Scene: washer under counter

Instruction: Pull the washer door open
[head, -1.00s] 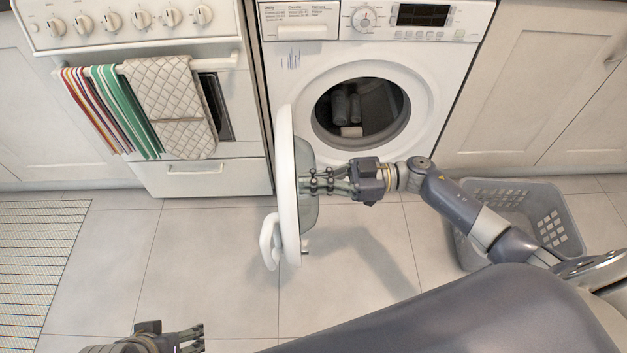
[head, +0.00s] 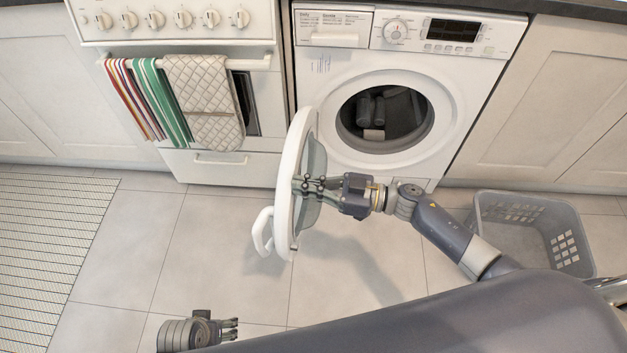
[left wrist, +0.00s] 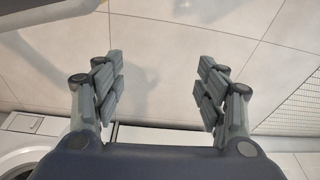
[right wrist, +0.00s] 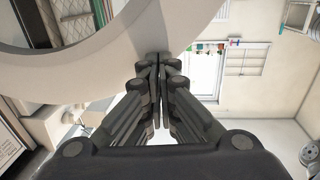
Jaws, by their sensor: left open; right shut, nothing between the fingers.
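The white washer (head: 333,75) stands under the counter with its round drum opening (head: 385,112) uncovered. Its round door (head: 293,170) is swung wide open to the left, seen nearly edge-on, with the white handle (head: 262,232) on its outer side. My right gripper (head: 302,187) is shut and empty, with its fingers at the inner face of the door. In the right wrist view the fingertips (right wrist: 157,60) meet in front of the white door ring (right wrist: 100,75); contact is hard to tell. My left gripper (head: 236,328) is open and empty, low over the floor; its fingers are spread in the left wrist view (left wrist: 163,85).
A white oven (head: 222,163) with a striped towel (head: 160,100) and a quilted mitt (head: 203,100) on its rail stands left of the washer. A grey laundry basket (head: 535,235) sits on the floor at right. The floor (head: 220,250) left of the door is clear.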

